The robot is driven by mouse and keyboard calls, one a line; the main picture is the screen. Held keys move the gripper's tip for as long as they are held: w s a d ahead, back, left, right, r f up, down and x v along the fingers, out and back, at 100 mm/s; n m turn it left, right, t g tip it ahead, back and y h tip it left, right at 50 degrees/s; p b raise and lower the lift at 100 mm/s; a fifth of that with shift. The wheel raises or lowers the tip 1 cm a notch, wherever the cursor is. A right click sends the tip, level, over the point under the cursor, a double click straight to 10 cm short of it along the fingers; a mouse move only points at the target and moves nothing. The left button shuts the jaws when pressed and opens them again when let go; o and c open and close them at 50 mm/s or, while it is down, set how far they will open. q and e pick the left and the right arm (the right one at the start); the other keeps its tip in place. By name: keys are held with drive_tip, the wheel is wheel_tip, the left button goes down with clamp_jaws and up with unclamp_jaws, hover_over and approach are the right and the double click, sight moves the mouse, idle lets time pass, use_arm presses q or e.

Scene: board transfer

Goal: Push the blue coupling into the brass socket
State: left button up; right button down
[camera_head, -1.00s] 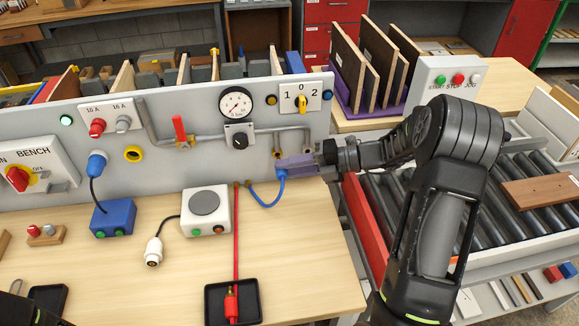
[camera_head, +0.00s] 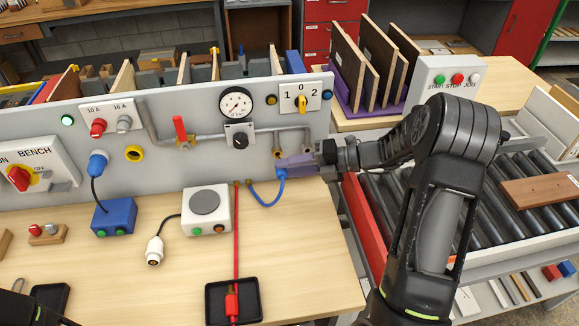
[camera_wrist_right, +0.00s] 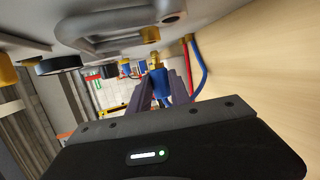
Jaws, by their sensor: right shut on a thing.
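My right gripper (camera_head: 283,165) is shut on the blue coupling, close in front of the panel's lower right part. In the head view the fingers hide most of the coupling, and its blue hose (camera_head: 263,204) loops down and left. In the right wrist view the blue coupling (camera_wrist_right: 159,82) sits between the fingers with a brass tip pointing away from the gripper. A brass socket (camera_head: 277,153) opens downward at a pipe end, just above the fingertips. In the wrist view a brass socket (camera_wrist_right: 150,35) shows beyond the tip; they look apart.
A red hose (camera_head: 236,235) runs down to a black tray (camera_head: 216,312). A white box (camera_head: 206,210) with a grey disc stands on the bench left of the hoses. The roller conveyor (camera_head: 480,225) is at the right.

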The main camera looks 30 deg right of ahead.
drive_tip(key=shift+w+d+p, duration=0.25)
drive_tip(key=shift+w, duration=0.45)
drive_tip(key=shift+w+d+p, duration=0.2)
drive_tip(key=shift+w+d, duration=0.05)
drive_tip(key=shift+w, duration=0.45)
drive_tip(key=c, duration=1.1)
unclamp_jaws()
drive_tip(key=shift+b+v, duration=0.7)
drive_tip(key=shift+v, duration=3.25)
drive_tip(key=shift+a+f, duration=0.1)
